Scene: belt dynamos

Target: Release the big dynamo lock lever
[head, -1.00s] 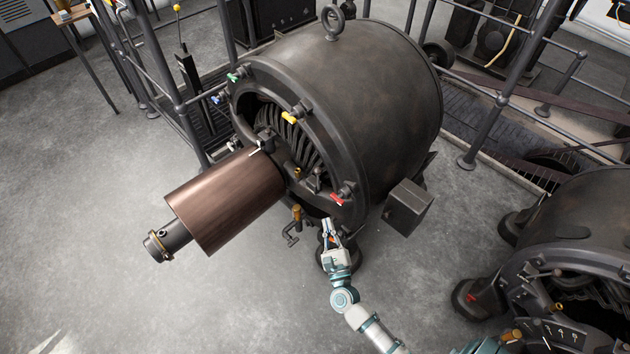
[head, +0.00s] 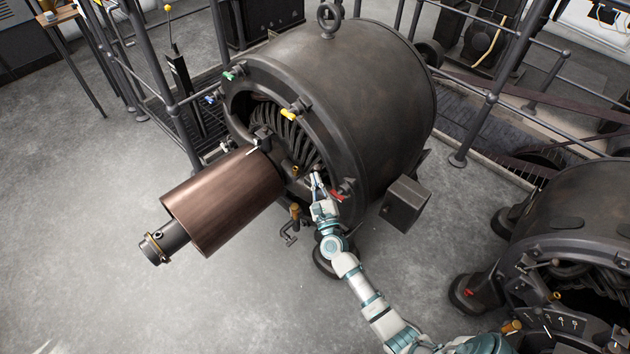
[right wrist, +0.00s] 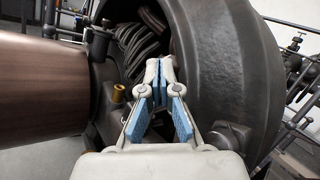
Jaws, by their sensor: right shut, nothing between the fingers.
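The big dynamo (head: 365,85) is a dark drum at the upper middle, with a brown cylinder (head: 222,200) projecting from its open face. Small coloured handles sit on its rim: green (head: 234,76), yellow (head: 289,115) and red (head: 338,195). I cannot tell for sure which part is the lock lever. My right gripper (head: 317,178) is shut and empty at the lower part of the open face, just left of the red handle. In the right wrist view its blue-padded fingers (right wrist: 159,68) meet in front of the dark coils (right wrist: 143,45). Contact cannot be made out. My left gripper is not in view.
A brass-coloured fitting (head: 295,211) sits below the gripper's left side. A grey box (head: 405,204) is on the dynamo's right side. A second dynamo (head: 575,215) stands at the lower right. Railings run behind. The floor at left is clear.

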